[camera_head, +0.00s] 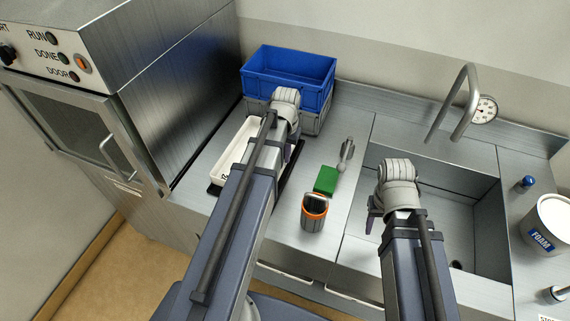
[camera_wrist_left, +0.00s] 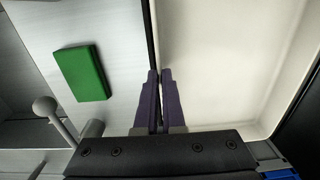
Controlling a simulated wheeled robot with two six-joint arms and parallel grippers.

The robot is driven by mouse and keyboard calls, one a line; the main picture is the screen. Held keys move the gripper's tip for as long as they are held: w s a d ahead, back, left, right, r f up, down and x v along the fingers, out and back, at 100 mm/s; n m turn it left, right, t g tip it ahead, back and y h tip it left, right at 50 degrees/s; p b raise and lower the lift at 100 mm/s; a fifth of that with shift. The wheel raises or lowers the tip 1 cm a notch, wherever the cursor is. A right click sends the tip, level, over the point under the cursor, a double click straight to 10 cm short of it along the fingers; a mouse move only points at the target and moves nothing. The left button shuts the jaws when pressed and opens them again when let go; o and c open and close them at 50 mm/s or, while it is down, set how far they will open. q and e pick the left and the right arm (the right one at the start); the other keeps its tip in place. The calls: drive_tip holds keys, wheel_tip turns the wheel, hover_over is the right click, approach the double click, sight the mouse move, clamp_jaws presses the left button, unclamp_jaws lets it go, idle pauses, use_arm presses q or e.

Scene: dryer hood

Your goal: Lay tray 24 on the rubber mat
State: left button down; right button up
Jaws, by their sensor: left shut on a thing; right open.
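The white tray (camera_head: 237,148) is left of centre on the counter, partly hidden by my left arm; only part of its printed number shows. My left gripper (camera_head: 289,152) is shut on the tray's long right side. In the left wrist view, its purple fingers (camera_wrist_left: 159,72) pinch the rim of the tray (camera_wrist_left: 220,60). The black rubber mat (camera_head: 214,190) shows as dark strips beside the tray, which is over it. I cannot tell whether the tray touches the mat. My right gripper (camera_head: 374,216) is open at the sink's left edge, its fingers partly hidden.
A blue crate (camera_head: 290,66) on a grey one stands behind the tray. A green block (camera_head: 325,180), a grey brush-like tool (camera_head: 346,154) and an orange-rimmed container (camera_head: 314,212) stand to the right. The sink (camera_head: 455,190) lies beyond them. A steel machine (camera_head: 165,80) borders the left.

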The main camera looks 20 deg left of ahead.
sight(285, 166)
use_arm(q)
drive_tip(key=shift+f+b, duration=1.35)
drive_tip(key=shift+f, duration=0.35)
use_arm(e)
drive_tip(key=shift+f, duration=1.65)
use_arm(q)
drive_tip(key=shift+f, duration=0.15)
use_arm(e)
drive_tip(key=shift+f, duration=0.15)
use_arm(q)
drive_tip(key=c, duration=1)
unclamp_jaws()
drive_tip(key=shift+r, duration=0.2)
use_arm(e)
drive_tip(key=shift+r, duration=0.2)
